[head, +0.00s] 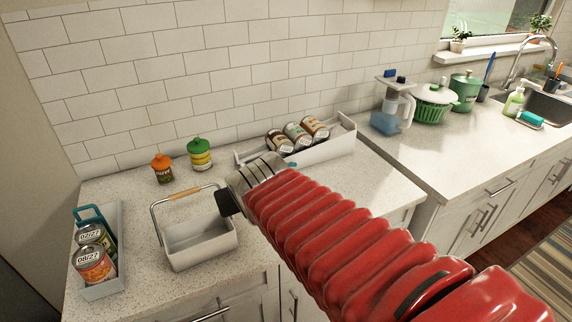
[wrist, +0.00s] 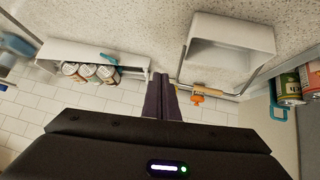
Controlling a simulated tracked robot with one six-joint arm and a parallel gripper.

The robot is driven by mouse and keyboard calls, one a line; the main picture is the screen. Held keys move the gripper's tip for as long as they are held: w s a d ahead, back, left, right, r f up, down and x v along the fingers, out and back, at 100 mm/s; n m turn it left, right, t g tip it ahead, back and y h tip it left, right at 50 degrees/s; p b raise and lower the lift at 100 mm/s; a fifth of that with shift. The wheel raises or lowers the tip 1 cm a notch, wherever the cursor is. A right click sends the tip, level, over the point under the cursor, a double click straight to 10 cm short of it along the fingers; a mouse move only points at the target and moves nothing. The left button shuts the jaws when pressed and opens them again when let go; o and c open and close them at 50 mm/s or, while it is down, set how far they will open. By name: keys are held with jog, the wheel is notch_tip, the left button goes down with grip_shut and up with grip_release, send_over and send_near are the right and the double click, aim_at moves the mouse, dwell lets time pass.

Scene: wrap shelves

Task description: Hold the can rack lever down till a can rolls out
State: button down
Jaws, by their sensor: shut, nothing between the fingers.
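The white can rack (head: 325,150) stands against the tiled back wall with three cans (head: 297,133) lying side by side in it. It also shows in the wrist view (wrist: 60,55), upper left. A small blue-teal piece (wrist: 102,56), possibly the lever, shows at the rack's edge; its shape is too small to make out. My gripper (head: 228,203) is over the counter, left of the rack and by the white basket, partly hidden behind my red-sleeved arm. In the wrist view its dark fingers (wrist: 161,80) are together and empty, apart from the rack.
The white basket (head: 200,245) with a wooden handle stands by my gripper. At far left is a tray (head: 104,290) with a teal handle and dated cans. An orange-lidded jar (head: 162,170) and a green-lidded jar (head: 200,156) stand behind. The right counter holds a blue pitcher (head: 388,118).

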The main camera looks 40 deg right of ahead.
jog(key=w+d+m+t+h, duration=0.1)
jog(key=w+d+t, duration=0.15)
jog(key=d, duration=0.45)
jog(key=w+d+m+t+h, duration=0.1)
jog(key=w+d, duration=0.2)
jog(key=d, duration=0.5)
jog(key=s+d+f+t+y, duration=0.2)
jog(key=d+f+t, duration=0.1)
jog(key=d, duration=0.3)
jog(key=shift+s+d+f, duration=0.3)
jog(key=shift+f, duration=0.15)
send_over(287, 164)
jog(key=s+a, duration=0.2)
jog(key=s, duration=0.2)
notch_tip(287, 164, down, 2)
jog(key=f, duration=0.2)
jog(key=w+f, duration=0.1)
jog(key=shift+a+f, duration=0.15)
jog(key=shift+a, duration=0.15)
jog(key=shift+a+f, duration=0.15)
jog(key=shift+f, duration=0.35)
